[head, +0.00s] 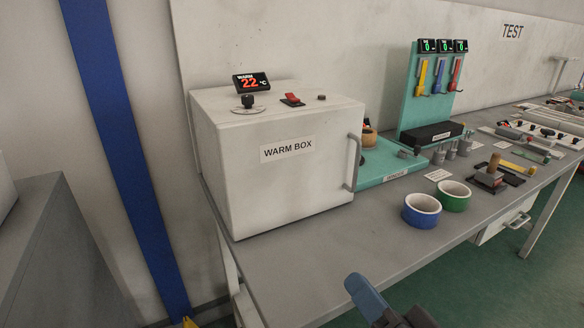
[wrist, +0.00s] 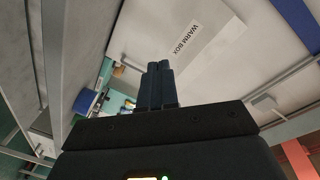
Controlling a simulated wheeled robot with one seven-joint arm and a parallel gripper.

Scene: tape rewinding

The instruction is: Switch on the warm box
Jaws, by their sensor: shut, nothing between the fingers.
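The warm box (head: 245,185) is a white cabinet on the left end of the bench, its door closed. A display (head: 251,83) reads 22 °C. My gripper (wrist: 157,68) is shut and empty in the wrist view, with part of the box front (wrist: 225,60) beyond it. In the head view, a blue part of my gripper shows at the bottom edge, in front of the bench and well below the switch.
Blue (head: 421,210) and green (head: 454,196) tape rolls stand right of the box. The box's door handle (head: 354,162) sticks out at its right front. A teal stand (head: 410,90) with hanging coloured tools is behind. The bench front (head: 330,260) is clear.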

